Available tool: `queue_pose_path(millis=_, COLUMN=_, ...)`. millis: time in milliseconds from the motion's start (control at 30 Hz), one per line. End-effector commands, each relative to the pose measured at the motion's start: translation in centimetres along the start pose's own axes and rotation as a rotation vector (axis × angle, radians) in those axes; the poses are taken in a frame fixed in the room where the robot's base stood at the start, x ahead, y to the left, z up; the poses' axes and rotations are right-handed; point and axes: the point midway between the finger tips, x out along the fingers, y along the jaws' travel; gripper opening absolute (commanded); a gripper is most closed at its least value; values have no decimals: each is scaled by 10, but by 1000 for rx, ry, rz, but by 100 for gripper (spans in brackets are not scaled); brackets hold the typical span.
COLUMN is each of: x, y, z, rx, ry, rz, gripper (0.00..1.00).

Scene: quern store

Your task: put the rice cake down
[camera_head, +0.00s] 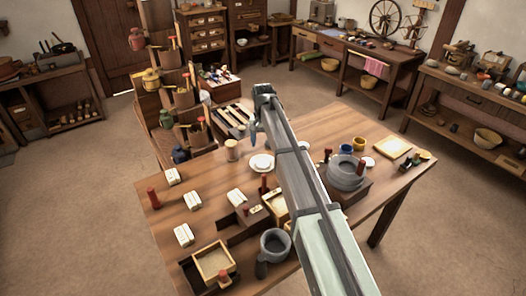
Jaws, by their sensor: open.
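My gripper (254,130) is at the far end of my arm, above the back edge of the wooden table (208,178). It is small in the picture and its jaws are open. I see nothing clearly held in it. I cannot pick out the rice cake for certain. A white round dish (262,163) lies on the table below the gripper, with a pale shape on it too small to tell. A small white disc (369,162) lies farther right. My arm hides part of the table's middle.
Several white tied packets (183,235) stand on the left of the table. A sand-coloured tray (214,263), a grey mug (274,243) and a round grey quern (346,172) stand nearer. A tiered stand (165,110) of pots rises behind. Bare wood shows at the table's left.

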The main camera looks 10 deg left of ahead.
Motion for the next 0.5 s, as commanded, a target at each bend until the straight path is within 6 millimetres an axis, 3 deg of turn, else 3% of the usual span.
queue_pose_path(millis=200, x=-20, y=0, z=0, rx=0, ry=1, rz=0, gripper=65)
queue_pose_path(millis=500, x=-24, y=0, z=0, rx=0, ry=0, rz=0, gripper=65)
